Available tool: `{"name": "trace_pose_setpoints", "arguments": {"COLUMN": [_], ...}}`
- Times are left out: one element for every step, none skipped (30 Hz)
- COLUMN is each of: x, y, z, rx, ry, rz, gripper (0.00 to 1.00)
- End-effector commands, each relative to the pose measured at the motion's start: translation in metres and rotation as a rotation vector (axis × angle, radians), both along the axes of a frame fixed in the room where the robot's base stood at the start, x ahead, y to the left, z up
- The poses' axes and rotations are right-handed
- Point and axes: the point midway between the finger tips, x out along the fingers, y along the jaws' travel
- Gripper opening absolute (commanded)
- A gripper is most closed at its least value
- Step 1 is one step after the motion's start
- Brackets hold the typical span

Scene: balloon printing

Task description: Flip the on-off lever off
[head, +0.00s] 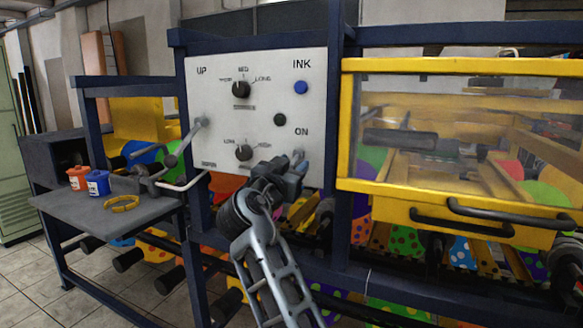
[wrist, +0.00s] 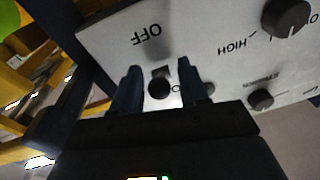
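The on-off lever (wrist: 159,89) shows in the wrist view as a dark round knob in front of the white panel. My gripper (wrist: 159,65) is open, with one finger on each side of the lever. I cannot tell whether either finger touches it. The OFF label (wrist: 147,34) is visible beyond the fingertips, and the ON lettering is partly hidden near the lever. In the head view my gripper (head: 296,160) is at the lower right of the control panel (head: 215,115), just below the ON label (head: 301,132). It hides the lever there.
A yellow-framed clear cover (head: 455,130) stands right of the panel. A grey bent handle (head: 185,184) sticks out at the panel's left. A side table (head: 100,214) holds orange (head: 79,178) and blue ink pots (head: 97,183). Balloons lie below and behind.

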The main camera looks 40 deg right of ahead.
Motion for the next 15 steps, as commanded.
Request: {"name": "trace_pose_setpoints", "arguments": {"x": [0.0, 0.0, 0.0, 0.0, 0.0, -0.001, -0.002, -0.003, -0.005, -0.007, -0.009, -0.011, -0.013, -0.015, -0.018], "y": [0.0, 0.0, 0.0, 0.0, 0.001, 0.003, 0.005, 0.008, 0.012, 0.016, 0.021, 0.027, 0.032, 0.037, 0.043], "z": [0.0, 0.0, 0.0, 0.0, 0.0, -0.001, -0.001, -0.002, -0.003, -0.004, -0.005, -0.006, -0.007, -0.007, -0.008], "rx": [0.0, 0.0, 0.0, 0.0, 0.0, 0.0, -0.001, -0.001, 0.0, 0.0, -0.001, 0.0, 0.0, 0.0, 0.0], "ry": [0.0, 0.0, 0.0, 0.0, -0.001, -0.001, -0.001, -0.001, -0.001, -0.001, -0.001, -0.001, -0.001, -0.001, -0.001], "rz": [0.0, 0.0, 0.0, 0.0, 0.0, 0.0, 0.001, 0.001, 0.0, 0.001, 0.002, 0.003, 0.003, 0.003, 0.003], "gripper": [0.44, 0.44, 0.44, 0.44, 0.44, 0.44, 0.44, 0.44, 0.44, 0.44, 0.44, 0.44, 0.44, 0.44, 0.44]}}
